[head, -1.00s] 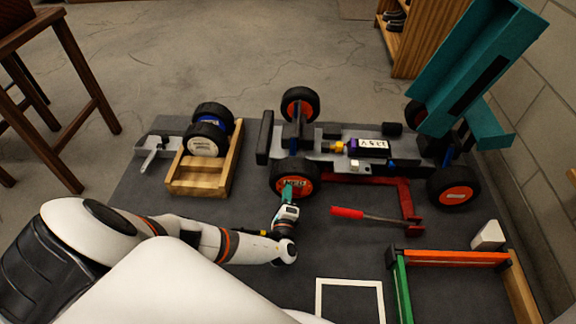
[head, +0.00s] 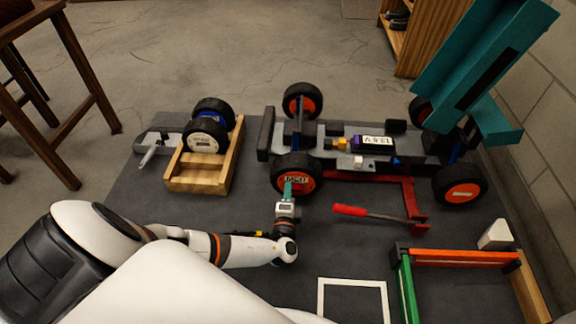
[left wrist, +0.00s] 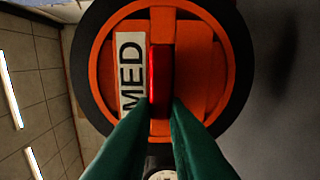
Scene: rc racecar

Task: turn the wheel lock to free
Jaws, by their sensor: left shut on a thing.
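The near front wheel (head: 309,171) of the racecar has an orange hub and a black tyre. It fills much of the left wrist view (left wrist: 216,55). A raised red bar, the wheel lock (left wrist: 161,75), crosses the hub's middle and stands upright in that view. A white label (left wrist: 131,70) beside it shows "MED"; the rest of its text is cut off. My left gripper (head: 289,183) reaches the wheel from the near side. Its green fingers (left wrist: 161,104) are shut on the red bar, one on each side. My right gripper is not in view.
The car chassis (head: 330,160) rests on a red stand (head: 411,200) on the dark mat. A red-handled tool (head: 365,212) lies right of my gripper. A wooden crate (head: 200,184) with spare wheels stands left. A teal body shell (head: 455,85) rises at the right.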

